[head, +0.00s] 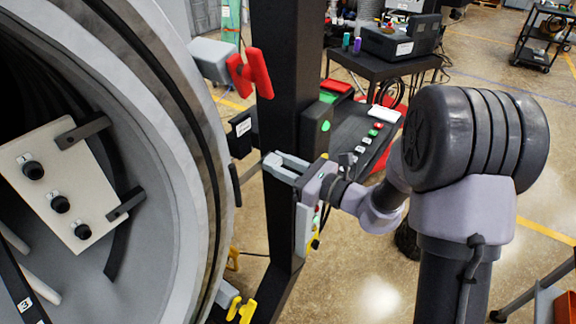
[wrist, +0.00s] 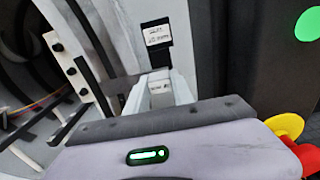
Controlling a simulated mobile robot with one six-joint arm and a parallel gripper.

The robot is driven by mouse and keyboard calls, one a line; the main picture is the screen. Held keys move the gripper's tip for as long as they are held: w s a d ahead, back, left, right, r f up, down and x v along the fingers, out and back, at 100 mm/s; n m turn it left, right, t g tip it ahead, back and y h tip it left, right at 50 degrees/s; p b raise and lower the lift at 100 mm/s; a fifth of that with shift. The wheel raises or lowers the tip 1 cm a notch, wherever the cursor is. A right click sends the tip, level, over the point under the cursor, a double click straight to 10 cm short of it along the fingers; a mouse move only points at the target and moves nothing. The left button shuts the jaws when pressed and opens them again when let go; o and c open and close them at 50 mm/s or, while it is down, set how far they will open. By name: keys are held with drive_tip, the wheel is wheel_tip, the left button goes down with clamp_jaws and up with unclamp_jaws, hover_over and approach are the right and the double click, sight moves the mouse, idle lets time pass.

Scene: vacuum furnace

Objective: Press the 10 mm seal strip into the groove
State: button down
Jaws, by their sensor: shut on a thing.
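My gripper (head: 272,162) is in the gap between the furnace flange and the dark upright post. Its pale fingers are shut on a small piece with a pale label (wrist: 160,88), which I take to be the seal strip; its print is too small to read. A dark, narrow bar (head: 236,184) shows just left of the fingertips, close to the flange rim; I cannot tell whether it belongs to the held piece. The round furnace flange (head: 185,110) fills the left, with dark ring lines along its face. I cannot tell which line is the groove.
A black block with a white label (head: 242,127) is above my fingers, and it shows in the wrist view (wrist: 157,35). The dark post (head: 285,60) with a red handle (head: 250,72) is close by. A panel with black knobs (head: 55,185) is inside the furnace. Yellow handles (head: 242,308) are below.

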sight(245, 148)
drive_tip(key=shift+p+x, duration=0.45)
drive_tip(key=shift+x, duration=2.55)
drive_tip(key=shift+w+a, duration=0.3)
drive_tip(key=shift+a, duration=0.1)
drive_tip(key=c, duration=1)
unclamp_jaws()
